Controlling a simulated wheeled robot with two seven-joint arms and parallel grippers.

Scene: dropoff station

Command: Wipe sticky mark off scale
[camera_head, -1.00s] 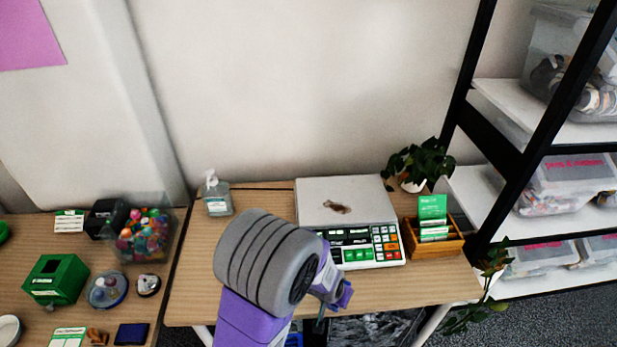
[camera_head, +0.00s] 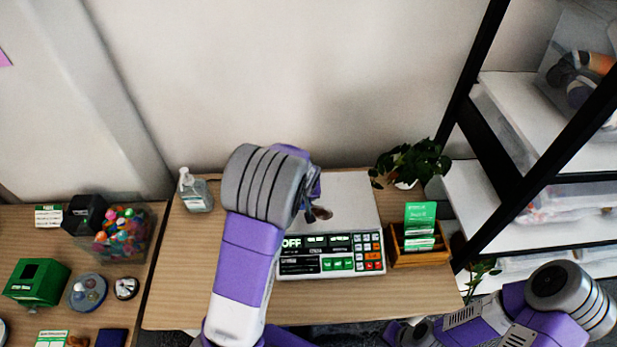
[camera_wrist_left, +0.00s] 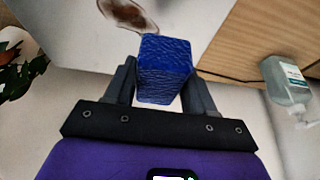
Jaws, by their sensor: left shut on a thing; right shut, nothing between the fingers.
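The scale (camera_head: 352,208) stands on the desk, with a light pan and a lit keypad panel at its front. My left gripper (camera_wrist_left: 160,85) is shut on a blue sponge (camera_wrist_left: 164,68), close to the mark and over the pan; whether the sponge touches the pan I cannot tell. In the head view the sponge is hidden. My right gripper (camera_head: 396,333) is shut and empty, low at the desk's front edge.
A sanitizer bottle (camera_head: 195,190) stands left of the scale. A wooden card box (camera_head: 420,257) and a potted plant (camera_head: 412,160) stand to its right. A black-framed shelf (camera_head: 500,200) rises at the right. The desk front (camera_head: 400,297) is clear.

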